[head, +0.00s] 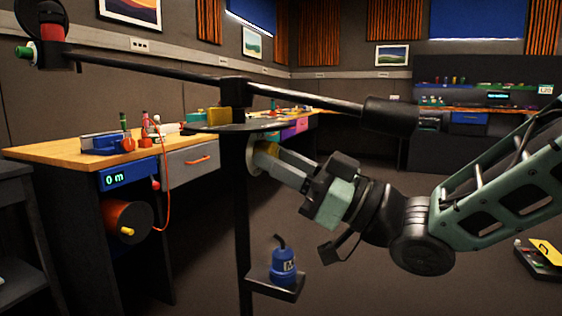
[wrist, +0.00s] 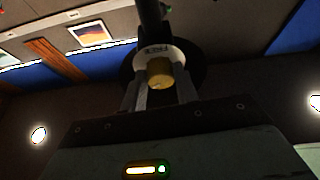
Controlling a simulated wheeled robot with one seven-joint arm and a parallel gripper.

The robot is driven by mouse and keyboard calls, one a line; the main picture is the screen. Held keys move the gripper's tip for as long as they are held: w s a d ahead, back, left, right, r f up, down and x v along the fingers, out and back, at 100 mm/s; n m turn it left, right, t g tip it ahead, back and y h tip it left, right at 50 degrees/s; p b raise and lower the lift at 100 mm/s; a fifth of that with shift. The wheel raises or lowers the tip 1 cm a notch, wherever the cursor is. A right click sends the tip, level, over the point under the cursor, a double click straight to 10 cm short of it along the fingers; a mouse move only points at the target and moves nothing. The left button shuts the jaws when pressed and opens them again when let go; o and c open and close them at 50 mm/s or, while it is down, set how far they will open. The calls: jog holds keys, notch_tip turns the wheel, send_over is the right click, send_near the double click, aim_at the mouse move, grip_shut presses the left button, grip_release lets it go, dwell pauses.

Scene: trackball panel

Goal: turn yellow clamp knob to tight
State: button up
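The yellow clamp knob (wrist: 160,73) sits in front of a pale dial ring with dark lettering in the wrist view; the lettering looks like FREE. In the head view the knob (head: 267,149) shows at the dial on the dark upright post, just under the round plate. My gripper (head: 268,160) has its fingertips at the knob, partly hiding it. In the wrist view the fingers of my gripper (wrist: 163,88) stand one on each side of the knob, close to it. Whether they press on it cannot be told.
A dark boom (head: 310,99) runs across above my gripper. A blue object (head: 283,266) stands on a small shelf low on the post. A wooden workbench (head: 62,151) is at the left. Open floor lies below my arm.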

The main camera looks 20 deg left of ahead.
jog(key=shift+f+n, duration=0.1)
jog(key=shift+n, duration=0.2)
jog(key=shift+w+n+g+h+b, duration=0.2)
jog(key=shift+n+g+b, duration=0.85)
jog(key=shift+n, duration=1)
jog(key=shift+w+n+g+h+b, duration=0.1)
jog(key=shift+n+g+h+b, duration=0.4)
jog(key=shift+n+g, duration=1.15)
jog(key=shift+n+t, duration=0.4)
jog(key=shift+n, duration=0.1)
jog(key=o, duration=1)
jog(key=p+v, duration=0.2)
jog(key=v, duration=1.5)
jog(key=shift+d+f+p, duration=0.15)
jog(key=shift+f+p, duration=0.1)
jog(key=shift+p, duration=0.15)
